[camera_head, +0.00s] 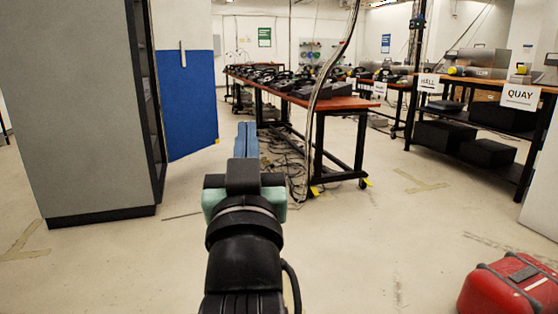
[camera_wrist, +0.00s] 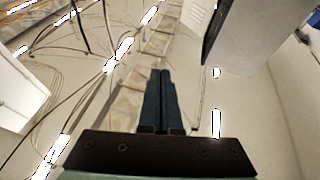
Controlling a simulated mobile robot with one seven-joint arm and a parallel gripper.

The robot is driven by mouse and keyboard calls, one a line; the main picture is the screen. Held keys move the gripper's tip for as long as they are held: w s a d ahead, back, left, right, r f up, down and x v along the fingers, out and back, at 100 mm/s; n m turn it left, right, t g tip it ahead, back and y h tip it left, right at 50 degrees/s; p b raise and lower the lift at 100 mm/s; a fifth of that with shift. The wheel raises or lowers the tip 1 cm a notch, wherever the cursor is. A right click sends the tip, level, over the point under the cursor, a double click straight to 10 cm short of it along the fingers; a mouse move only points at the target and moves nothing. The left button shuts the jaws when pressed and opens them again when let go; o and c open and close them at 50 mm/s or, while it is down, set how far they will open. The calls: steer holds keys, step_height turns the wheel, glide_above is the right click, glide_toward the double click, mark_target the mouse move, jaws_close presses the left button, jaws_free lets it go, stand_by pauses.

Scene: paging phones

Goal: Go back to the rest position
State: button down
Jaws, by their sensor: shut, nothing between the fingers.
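My gripper (camera_head: 246,138) points forward over the floor in the head view, with its blue-grey fingers just left of the long table's near end. In the wrist view my gripper (camera_wrist: 160,73) shows its two dark fingers side by side and touching, with nothing between them. It is shut and empty and touches nothing that I can see. My arm reaches up from the bottom middle of the head view.
A long table (camera_head: 345,103) with several phones stands ahead, cables on the floor beneath. A grey cabinet (camera_head: 75,110) and a blue panel (camera_head: 187,105) are at left. A shelf with a QUAY sign (camera_head: 519,95) and a red case (camera_head: 510,284) are at right.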

steer(key=s+d+r+t+h+p, duration=0.1)
steer(key=s+d+r+t, duration=0.15)
steer(key=s+r, duration=0.6)
steer(key=s+d+r+t+h+p, duration=0.1)
steer(key=s+d+r+t, duration=0.15)
steer(key=s+r, duration=0.55)
step_height(320, 180, up, 36)
steer(key=a+p, duration=0.1)
steer(key=p, duration=3.6)
steer(key=shift+w+m, duration=0.2)
steer(key=shift+m, duration=0.2)
steer(key=shift+r, duration=0.1)
